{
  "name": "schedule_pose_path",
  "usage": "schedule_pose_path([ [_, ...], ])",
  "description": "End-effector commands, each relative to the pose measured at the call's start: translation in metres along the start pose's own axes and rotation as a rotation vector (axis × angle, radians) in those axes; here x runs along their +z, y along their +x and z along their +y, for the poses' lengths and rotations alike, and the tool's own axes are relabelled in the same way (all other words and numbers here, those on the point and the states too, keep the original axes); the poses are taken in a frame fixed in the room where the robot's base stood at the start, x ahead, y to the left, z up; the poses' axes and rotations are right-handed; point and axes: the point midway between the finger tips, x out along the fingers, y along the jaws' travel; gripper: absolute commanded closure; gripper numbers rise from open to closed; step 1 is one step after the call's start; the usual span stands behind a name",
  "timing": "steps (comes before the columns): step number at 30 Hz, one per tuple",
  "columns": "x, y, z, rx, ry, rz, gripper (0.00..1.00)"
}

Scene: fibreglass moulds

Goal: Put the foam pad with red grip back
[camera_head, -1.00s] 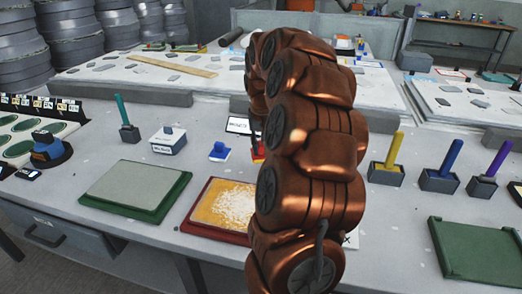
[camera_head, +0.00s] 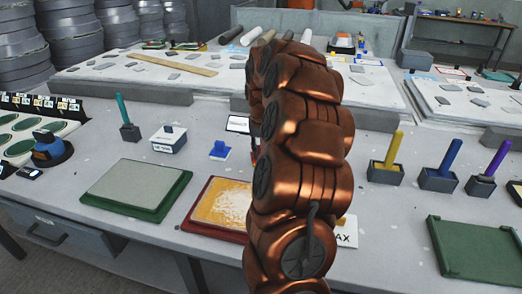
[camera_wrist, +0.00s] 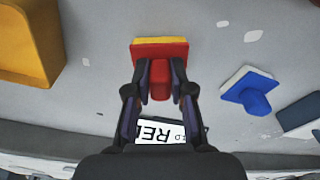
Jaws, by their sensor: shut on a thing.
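The foam pad (camera_wrist: 160,50) shows in the wrist view as a red block with a yellow edge and a red grip. My gripper (camera_wrist: 161,75) is shut on its red grip, one finger on each side. A card reading "RED" (camera_wrist: 160,131) lies by the fingers, partly covered by my gripper. Whether the pad touches the table cannot be told. In the head view my arm hides the gripper and nearly all of the pad. A similar pad with a blue grip (camera_wrist: 250,92) stands to the right in the wrist view; it also shows in the head view (camera_head: 220,150).
A red-framed tray with yellow and white filling (camera_head: 220,207) and a green-framed mould (camera_head: 137,188) lie on the table. Yellow (camera_head: 387,172), blue (camera_head: 440,180) and purple-handled (camera_head: 482,186) tools stand at right. A green tray (camera_head: 480,248) is at front right.

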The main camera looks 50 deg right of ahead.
Motion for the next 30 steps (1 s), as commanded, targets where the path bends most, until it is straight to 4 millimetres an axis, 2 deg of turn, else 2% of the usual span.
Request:
schedule_pose_path([
  [3,0.001,0.004,0.000,0.000,0.000,0.000,1.00],
  [4,0.001,0.004,0.000,0.000,0.000,0.000,0.77],
  [11,0.001,0.003,0.000,0.000,0.000,-0.001,0.53],
  [23,0.000,-0.003,0.000,0.000,0.000,-0.001,0.53],
  [26,0.000,-0.012,0.000,0.000,0.000,-0.001,0.53],
  [30,-0.002,-0.037,0.000,0.000,0.002,0.005,0.53],
])
